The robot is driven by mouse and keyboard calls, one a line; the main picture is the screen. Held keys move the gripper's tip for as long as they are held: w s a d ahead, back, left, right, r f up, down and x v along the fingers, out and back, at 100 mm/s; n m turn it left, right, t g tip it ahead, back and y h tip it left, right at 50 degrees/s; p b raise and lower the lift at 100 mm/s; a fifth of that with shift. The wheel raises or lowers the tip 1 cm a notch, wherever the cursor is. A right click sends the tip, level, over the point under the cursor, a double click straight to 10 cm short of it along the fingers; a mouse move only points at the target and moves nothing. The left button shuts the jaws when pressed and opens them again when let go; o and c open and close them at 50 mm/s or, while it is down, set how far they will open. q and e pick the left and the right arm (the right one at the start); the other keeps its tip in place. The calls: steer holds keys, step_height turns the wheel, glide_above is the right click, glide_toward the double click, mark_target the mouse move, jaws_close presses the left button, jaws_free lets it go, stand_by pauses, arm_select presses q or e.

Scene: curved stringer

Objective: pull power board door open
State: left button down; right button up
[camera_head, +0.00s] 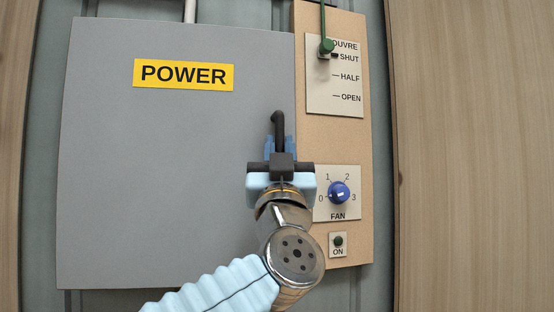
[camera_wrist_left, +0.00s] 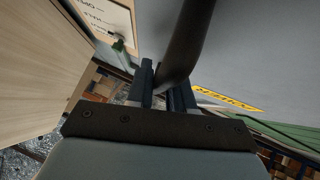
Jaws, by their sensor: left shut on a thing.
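The power board door (camera_head: 160,180) is a large grey panel with a yellow POWER label (camera_head: 183,75); it also shows in the left wrist view (camera_wrist_left: 245,50). Its black handle (camera_head: 279,122) stands near the door's right edge. My left gripper (camera_head: 281,150) is shut on the handle's lower part. In the left wrist view the dark handle (camera_wrist_left: 187,42) passes between my left fingers (camera_wrist_left: 165,85). In the head view the door's right edge borders the tan board, and I cannot tell whether there is a gap. My right gripper is not in view.
Right of the door, the tan board (camera_head: 316,145) carries a louvre plate with a green lever (camera_head: 326,46), a blue fan knob (camera_head: 339,193) and a green ON button (camera_head: 338,241). These lie close to my left gripper. Wooden panels (camera_head: 470,150) flank both sides.

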arm_select(q)
steer(key=s+a+m+g+h+b, duration=0.45)
steer(key=s+h, duration=0.55)
steer(key=s, duration=0.4)
steer(key=s+a+m+g+h+b, duration=0.5)
steer(key=s+h, duration=0.5)
steer(key=s, duration=0.5)
steer(key=s+a+m+g+h, duration=0.3)
steer(key=a+g, duration=0.6)
steer(key=a, duration=0.4)
steer(key=s+a+m+g+h+p, duration=0.1)
steer(key=s+a+m+g+h, duration=0.3)
steer(key=a, duration=0.9)
steer(key=shift+s+a+m+g, duration=0.25)
steer(key=shift+s+m+g, duration=0.9)
steer(key=shift+s+g, duration=1.4)
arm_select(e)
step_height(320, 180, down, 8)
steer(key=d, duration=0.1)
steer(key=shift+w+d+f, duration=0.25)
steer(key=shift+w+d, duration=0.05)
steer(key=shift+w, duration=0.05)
arm_select(q)
steer(key=shift+w+r+g, duration=0.1)
steer(key=shift+w+g, duration=0.5)
steer(key=c, duration=1.1)
jaws_free()
steer(key=shift+d, duration=0.1)
